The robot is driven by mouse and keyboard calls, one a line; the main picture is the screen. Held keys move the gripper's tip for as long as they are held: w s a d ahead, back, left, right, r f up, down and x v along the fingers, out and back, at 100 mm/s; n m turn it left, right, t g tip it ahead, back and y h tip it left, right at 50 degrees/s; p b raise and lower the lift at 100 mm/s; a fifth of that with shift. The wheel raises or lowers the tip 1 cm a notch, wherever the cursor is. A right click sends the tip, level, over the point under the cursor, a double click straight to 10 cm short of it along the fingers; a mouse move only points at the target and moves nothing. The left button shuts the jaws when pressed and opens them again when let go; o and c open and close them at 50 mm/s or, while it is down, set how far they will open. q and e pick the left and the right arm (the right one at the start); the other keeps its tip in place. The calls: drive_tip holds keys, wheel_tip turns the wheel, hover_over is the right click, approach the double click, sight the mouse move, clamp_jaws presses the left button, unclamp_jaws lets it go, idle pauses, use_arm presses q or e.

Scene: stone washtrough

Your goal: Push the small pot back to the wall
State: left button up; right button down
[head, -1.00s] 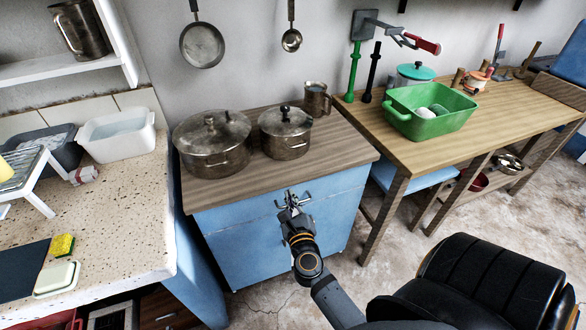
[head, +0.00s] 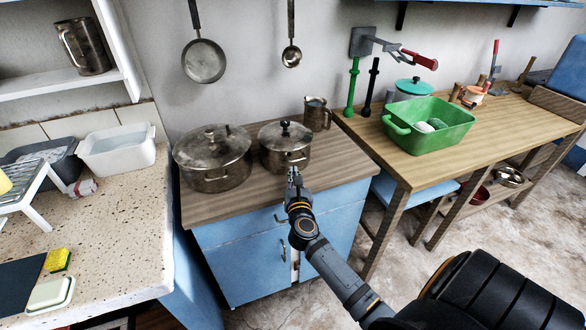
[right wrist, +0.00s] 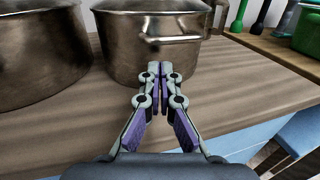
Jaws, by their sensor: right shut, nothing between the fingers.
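The small pot (head: 285,147) is a worn metal pot with a lid and a black knob. It stands upright on the wooden top of the blue cabinet, a little in front of the wall. In the right wrist view the small pot (right wrist: 140,45) fills the upper middle, its side handle to the right. My right gripper (head: 293,172) is shut and empty, in front of the pot's near side. In the right wrist view its fingertips (right wrist: 160,68) overlap the pot's lower wall; I cannot tell whether they touch. My left gripper is not in view.
A larger lidded pot (head: 212,158) stands close on the left. A metal mug (head: 317,114) stands behind right. A pan (head: 204,61) and a ladle (head: 291,55) hang on the wall above. The cabinet top (head: 345,160) is bare at the right front.

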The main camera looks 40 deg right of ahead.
drive_tip(key=shift+x, duration=1.25)
